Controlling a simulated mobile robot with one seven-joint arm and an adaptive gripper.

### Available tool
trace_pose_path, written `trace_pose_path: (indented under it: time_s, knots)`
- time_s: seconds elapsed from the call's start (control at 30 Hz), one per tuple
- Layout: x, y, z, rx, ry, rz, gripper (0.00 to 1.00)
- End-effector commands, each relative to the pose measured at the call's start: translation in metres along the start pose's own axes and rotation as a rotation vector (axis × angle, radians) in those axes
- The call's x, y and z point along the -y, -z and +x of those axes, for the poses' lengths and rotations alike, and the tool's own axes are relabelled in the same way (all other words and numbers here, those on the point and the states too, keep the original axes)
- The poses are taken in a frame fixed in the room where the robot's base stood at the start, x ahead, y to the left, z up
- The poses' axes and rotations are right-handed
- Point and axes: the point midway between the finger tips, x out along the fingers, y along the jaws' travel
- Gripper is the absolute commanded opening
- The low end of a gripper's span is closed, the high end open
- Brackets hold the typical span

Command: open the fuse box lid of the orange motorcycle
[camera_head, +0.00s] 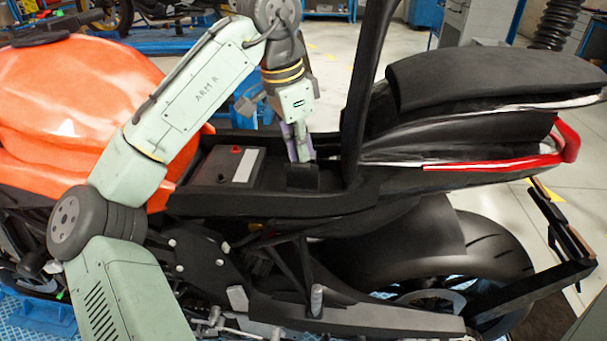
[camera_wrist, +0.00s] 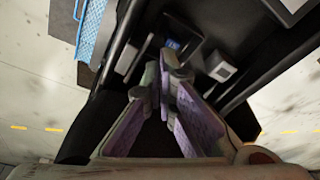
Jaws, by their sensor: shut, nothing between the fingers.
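The orange motorcycle (camera_head: 75,95) stands side-on with its seat section raised, baring a black tray behind the tank. A small black box (camera_head: 303,178), which looks like the fuse box, sits in this tray at the foot of the upright panel. My gripper (camera_head: 303,157) points down and its fingertips are right at the box's top; I cannot tell if they touch. In the wrist view my gripper (camera_wrist: 162,75) has its purple-padded fingers shut together and empty, beside a dark box-like part (camera_wrist: 181,42). The fingers hide part of the box, and its lid's state is unclear.
A battery (camera_head: 228,166) with a red terminal lies in the tray left of my gripper. A tall black upright panel (camera_head: 370,80) rises close on the right, before the black seat (camera_head: 490,75). Open floor lies behind the motorcycle.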

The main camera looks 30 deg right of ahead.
Motion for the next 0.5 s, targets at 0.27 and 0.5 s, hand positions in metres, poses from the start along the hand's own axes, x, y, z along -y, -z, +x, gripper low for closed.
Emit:
trace_pose_path:
  time_s: [0.27,0.5]
  knots:
    - [0.010,0.010,-0.018,-0.001,0.000,0.000,0.00]
    - [0.018,0.018,-0.032,0.000,0.001,0.000,0.00]
